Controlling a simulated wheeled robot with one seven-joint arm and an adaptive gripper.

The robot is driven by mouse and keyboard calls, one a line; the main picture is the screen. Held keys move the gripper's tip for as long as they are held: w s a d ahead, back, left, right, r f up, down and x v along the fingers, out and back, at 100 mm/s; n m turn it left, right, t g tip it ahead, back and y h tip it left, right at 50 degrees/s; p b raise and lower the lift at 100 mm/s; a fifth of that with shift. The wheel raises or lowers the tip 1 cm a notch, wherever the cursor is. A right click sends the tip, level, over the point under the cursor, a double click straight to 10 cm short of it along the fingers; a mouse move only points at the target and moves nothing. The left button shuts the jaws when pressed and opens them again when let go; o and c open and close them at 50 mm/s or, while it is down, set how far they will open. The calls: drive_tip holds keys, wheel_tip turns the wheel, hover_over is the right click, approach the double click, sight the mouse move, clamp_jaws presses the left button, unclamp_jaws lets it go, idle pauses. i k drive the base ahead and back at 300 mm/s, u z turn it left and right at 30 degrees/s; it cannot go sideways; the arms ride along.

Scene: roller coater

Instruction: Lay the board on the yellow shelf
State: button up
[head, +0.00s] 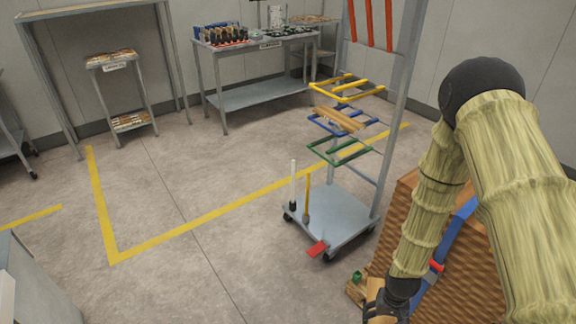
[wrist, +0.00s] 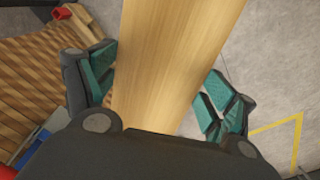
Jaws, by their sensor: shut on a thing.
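My gripper (wrist: 158,85) is shut on a light wooden board (wrist: 178,50), with green finger pads at both sides of it. The board runs up out of the wrist view, so its far end is hidden. The yellow shelf (head: 345,97) is the upper of the coloured bar shelves on a grey wheeled rack, beyond and above my gripper. It looks empty.
Below it, a blue shelf (head: 318,126) carries wooden boards (head: 340,118), and a green shelf (head: 322,152) looks empty. The rack's base (head: 345,215) holds upright rods. A strapped wood stack (head: 455,270) stands beside my arm. Open floor lies left of the rack.

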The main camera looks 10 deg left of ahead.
sight(347, 87)
drive_tip(key=u, duration=1.15)
drive_tip(key=i, duration=2.3)
drive_tip(key=z, duration=1)
